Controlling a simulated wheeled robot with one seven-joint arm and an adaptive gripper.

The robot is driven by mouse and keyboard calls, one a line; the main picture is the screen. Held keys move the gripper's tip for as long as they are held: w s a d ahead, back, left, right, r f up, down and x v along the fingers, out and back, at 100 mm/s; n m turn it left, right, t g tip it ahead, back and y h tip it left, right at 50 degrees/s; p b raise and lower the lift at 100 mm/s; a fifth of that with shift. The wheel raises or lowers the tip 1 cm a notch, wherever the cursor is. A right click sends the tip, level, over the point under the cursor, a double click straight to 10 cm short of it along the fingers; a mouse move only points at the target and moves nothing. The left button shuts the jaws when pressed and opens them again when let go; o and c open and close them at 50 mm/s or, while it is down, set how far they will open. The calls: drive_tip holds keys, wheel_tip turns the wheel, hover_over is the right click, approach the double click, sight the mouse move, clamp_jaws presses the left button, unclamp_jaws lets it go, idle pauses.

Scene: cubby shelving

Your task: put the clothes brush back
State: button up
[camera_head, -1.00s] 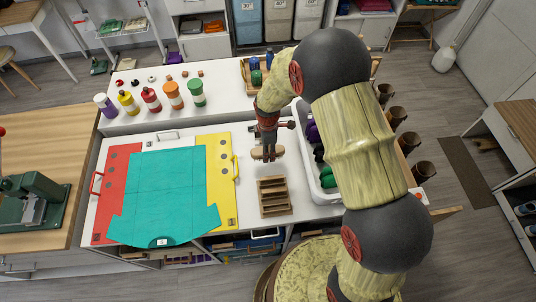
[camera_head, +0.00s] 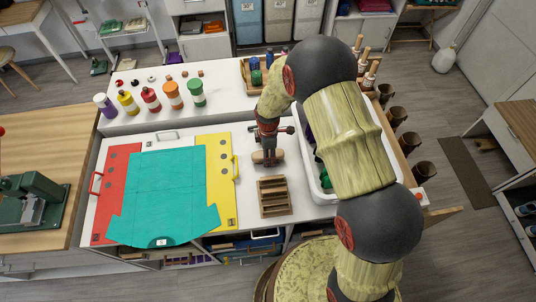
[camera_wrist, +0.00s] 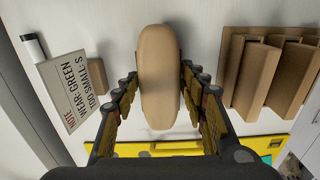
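The clothes brush, seen as a tan rounded oblong piece (camera_wrist: 159,80), lies on the white worktop, and part of it shows below my gripper in the head view (camera_head: 262,157). My gripper (camera_wrist: 160,78) points down over it, also in the head view (camera_head: 268,150). Its fingers are apart, one on each long side of the brush, with narrow gaps that look just clear of it. The bristles are hidden. A brown slotted wooden rack (camera_head: 274,196) stands just in front of the brush, and at the right in the wrist view (camera_wrist: 250,75).
A note card (camera_wrist: 72,92) with a wooden block stands near the brush. A yellow folding board (camera_head: 221,190) with a teal garment (camera_head: 165,195) lies left. A white bin (camera_head: 325,188) is close on the right. Several bottles (camera_head: 172,95) line the back.

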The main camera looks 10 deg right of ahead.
drive_tip(key=shift+o, duration=0.9)
drive_tip(key=shift+r, duration=0.25)
drive_tip(key=s+d+r+m+t, duration=0.1)
drive_tip(key=s+d+r+m, duration=0.15)
drive_tip(key=r, duration=0.85)
drive_tip(key=s+d+r+m+t, duration=0.1)
drive_tip(key=s+d+r+m, duration=0.15)
drive_tip(key=r, duration=0.85)
drive_tip(key=s+d+r+m+t, duration=0.1)
drive_tip(key=s+r+m, duration=0.2)
drive_tip(key=r, duration=0.8)
drive_tip(key=s+d+r+m+t, duration=0.1)
drive_tip(key=s+r+m, duration=0.3)
drive_tip(key=s, duration=0.4)
drive_tip(key=s+d+r+m+t, duration=0.1)
drive_tip(key=s+d+r+m, duration=0.3)
drive_tip(key=s, duration=0.5)
drive_tip(key=shift+s+r+m+t+p, duration=0.25)
drive_tip(key=shift+r+m+p, duration=0.25)
drive_tip(key=shift+m, duration=0.5)
